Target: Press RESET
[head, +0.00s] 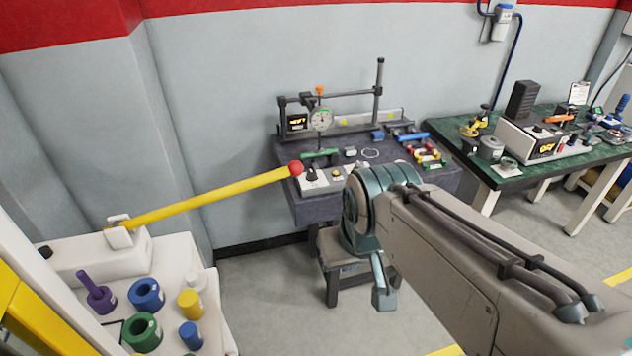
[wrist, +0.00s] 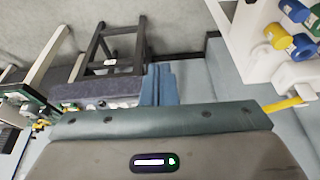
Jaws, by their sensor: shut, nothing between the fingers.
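No RESET label is legible in either view. A pale control box (head: 325,181) with a black knob (head: 312,174) and a small yellow button (head: 337,173) sits at the front of the dark granite bench (head: 306,208). A white instrument (head: 528,144) with a lit amber display stands on the green bench at right. My gripper (wrist: 160,84) shows in the wrist view with its blue-grey fingers together and nothing between them. It is apart from the benches. In the head view my arm covers part of the granite bench's front right.
A yellow lever (head: 210,201) with a red ball end reaches towards the control box from the white stand (head: 85,256) at left. Coloured rings and plugs stand there. A dial gauge (head: 320,118) rises behind the box.

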